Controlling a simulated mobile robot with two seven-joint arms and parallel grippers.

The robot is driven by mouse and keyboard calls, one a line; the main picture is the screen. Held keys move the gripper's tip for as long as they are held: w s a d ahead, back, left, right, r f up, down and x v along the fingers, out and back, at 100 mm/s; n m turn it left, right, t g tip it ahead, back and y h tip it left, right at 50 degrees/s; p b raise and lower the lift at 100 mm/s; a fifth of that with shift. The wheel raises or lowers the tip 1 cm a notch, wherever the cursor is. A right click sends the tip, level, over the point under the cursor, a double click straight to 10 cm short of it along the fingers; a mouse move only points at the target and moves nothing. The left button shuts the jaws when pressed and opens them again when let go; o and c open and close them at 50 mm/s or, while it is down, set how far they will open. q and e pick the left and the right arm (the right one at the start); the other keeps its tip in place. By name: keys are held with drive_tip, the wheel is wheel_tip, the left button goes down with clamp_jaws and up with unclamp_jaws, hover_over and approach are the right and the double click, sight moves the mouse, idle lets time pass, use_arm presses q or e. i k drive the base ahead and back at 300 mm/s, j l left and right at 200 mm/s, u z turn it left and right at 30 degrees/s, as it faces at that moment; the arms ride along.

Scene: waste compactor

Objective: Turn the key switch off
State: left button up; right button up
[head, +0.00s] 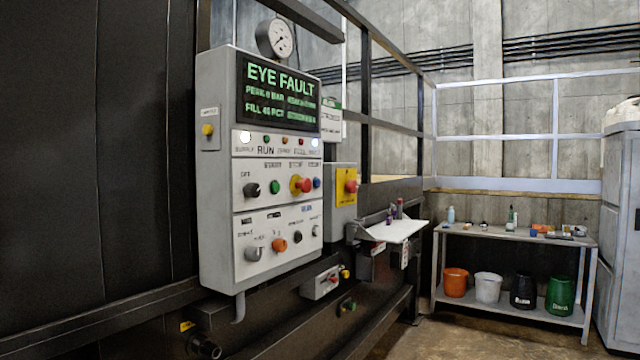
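The grey control box (215,180) stands at left centre, with a lit display (280,93) reading "EYE FAULT" in green. Neither gripper is in view.
A yellow box with a red knob (351,186) is right of the control box. A white shelf (398,232) juts out beyond it. A workbench (470,232) with several buckets below stands at the right, beside a grey cabinet (620,230). The floor (450,338) in front is clear.

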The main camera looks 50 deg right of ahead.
sight(250, 190)
drive_tip(key=z, duration=1.35)
